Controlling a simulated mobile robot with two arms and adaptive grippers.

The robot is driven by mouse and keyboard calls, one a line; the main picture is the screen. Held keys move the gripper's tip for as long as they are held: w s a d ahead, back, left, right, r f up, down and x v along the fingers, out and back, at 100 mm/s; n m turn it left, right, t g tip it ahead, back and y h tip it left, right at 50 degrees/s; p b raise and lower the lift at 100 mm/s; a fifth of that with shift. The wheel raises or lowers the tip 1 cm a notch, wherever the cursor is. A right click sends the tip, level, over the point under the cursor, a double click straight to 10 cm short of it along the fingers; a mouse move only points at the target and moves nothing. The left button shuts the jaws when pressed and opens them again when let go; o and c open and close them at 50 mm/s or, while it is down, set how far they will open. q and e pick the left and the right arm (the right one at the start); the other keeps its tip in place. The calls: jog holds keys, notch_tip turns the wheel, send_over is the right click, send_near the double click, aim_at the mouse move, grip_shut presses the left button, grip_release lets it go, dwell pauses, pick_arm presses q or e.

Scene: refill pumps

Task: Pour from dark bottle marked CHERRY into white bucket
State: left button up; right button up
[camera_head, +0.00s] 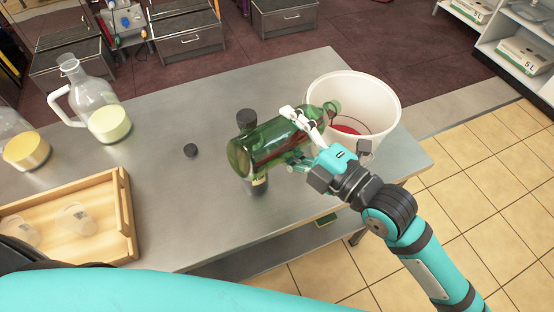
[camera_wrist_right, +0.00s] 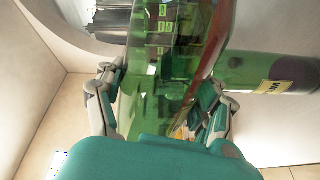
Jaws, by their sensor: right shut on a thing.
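My right gripper (camera_head: 298,142) is shut on a green see-through bottle (camera_head: 262,148), which it holds lying nearly level above the table. The bottle's mouth end points right, over the rim of the white bucket (camera_head: 380,95). Red liquid (camera_head: 345,130) shows inside the bucket, and some red shows in the bottle's neck half. No CHERRY marking can be read on the held bottle. In the right wrist view the bottle (camera_wrist_right: 160,75) sits between both fingers (camera_wrist_right: 160,105). My left gripper is out of view.
A dark-capped bottle (camera_head: 246,117) stands upright behind the held one, partly hidden. Its yellow label shows in the wrist view (camera_wrist_right: 282,88). A loose black cap (camera_head: 190,150) lies left. A glass jug (camera_head: 98,105) and wooden tray (camera_head: 118,215) stand further left.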

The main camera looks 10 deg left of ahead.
jog(key=shift+r, duration=0.3)
jog(key=shift+r+p, duration=0.1)
jog(key=shift+p, duration=0.2)
jog(key=shift+w+d+r+m+p, duration=0.2)
jog(key=shift+w+r+m+p, duration=0.05)
jog(key=shift+r+m+p, duration=0.35)
jog(key=f+b, duration=0.1)
jog(key=f+n+b, duration=0.2)
jog(key=f, duration=0.1)
jog(key=shift+s+a, duration=0.25)
jog(key=shift+s, duration=0.15)
jog(key=shift+s+a+f+n+b, duration=0.15)
jog(key=shift+f+n+b, duration=0.45)
jog(key=shift+n, duration=0.4)
jog(key=f+n, duration=0.1)
jog(key=n, duration=0.3)
jog(key=f+n+b, duration=0.1)
jog(key=f+n, duration=0.1)
jog(key=n, duration=0.3)
jog(key=s+f+n+b, duration=0.1)
jog(key=f+n, duration=0.1)
jog(key=n, duration=0.2)
jog(key=shift+a+f, duration=0.2)
jog(key=shift+a, duration=0.1)
